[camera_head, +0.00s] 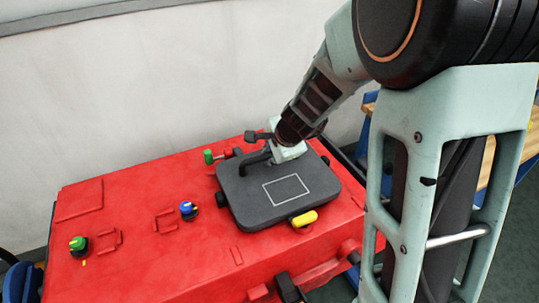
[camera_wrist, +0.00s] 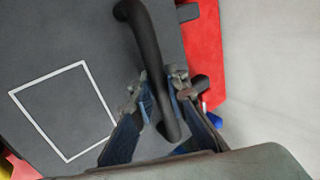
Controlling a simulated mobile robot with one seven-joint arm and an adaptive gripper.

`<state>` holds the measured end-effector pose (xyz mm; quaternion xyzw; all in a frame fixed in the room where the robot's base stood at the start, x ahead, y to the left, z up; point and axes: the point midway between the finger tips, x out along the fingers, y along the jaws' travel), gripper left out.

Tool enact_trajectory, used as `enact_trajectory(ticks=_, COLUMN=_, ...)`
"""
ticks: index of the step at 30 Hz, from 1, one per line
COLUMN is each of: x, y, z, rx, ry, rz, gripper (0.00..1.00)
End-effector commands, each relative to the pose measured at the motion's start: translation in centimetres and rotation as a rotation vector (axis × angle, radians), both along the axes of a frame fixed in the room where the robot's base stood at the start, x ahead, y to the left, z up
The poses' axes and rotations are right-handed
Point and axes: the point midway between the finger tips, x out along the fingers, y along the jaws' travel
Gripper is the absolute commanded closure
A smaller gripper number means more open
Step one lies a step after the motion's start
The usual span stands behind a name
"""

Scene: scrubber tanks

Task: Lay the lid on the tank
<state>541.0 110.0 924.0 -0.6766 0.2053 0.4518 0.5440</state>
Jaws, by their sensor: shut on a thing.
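The dark grey lid (camera_head: 250,199) lies over the right part of the red tank (camera_head: 120,215), roughly flat, with a white rectangle outline on its face. Whether it rests on the tank or is slightly above it, I cannot tell. My gripper (camera_wrist: 165,88) is shut on the black bar handle (camera_wrist: 143,40) at the lid's far side. In the head view my gripper (camera_head: 275,150) partly hides that handle. The lid's face (camera_wrist: 60,60) also fills the left of the wrist view. The opening under the lid is hidden.
A yellow piece (camera_head: 304,218) shows at the lid's front edge. A blue knob (camera_head: 187,209) and a green knob (camera_head: 78,244) stand on the tank to the left. A green-tipped red valve (camera_head: 210,157) is behind the lid. A pale wall (camera_head: 130,90) stands behind.

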Motion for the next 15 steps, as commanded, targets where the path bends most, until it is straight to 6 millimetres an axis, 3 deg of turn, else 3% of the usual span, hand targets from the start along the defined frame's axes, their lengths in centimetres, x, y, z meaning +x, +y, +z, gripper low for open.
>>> enact_trajectory(ticks=8, x=0.00, y=0.00, z=0.12, rx=0.000, ry=0.000, rz=0.000, gripper=1.00)
enact_trajectory(ticks=9, x=0.01, y=0.00, z=0.14, rx=0.000, ry=0.000, rz=0.000, gripper=0.84)
enact_trajectory(ticks=15, x=0.04, y=0.01, z=0.18, rx=0.000, ry=-0.001, rz=0.000, gripper=0.66)
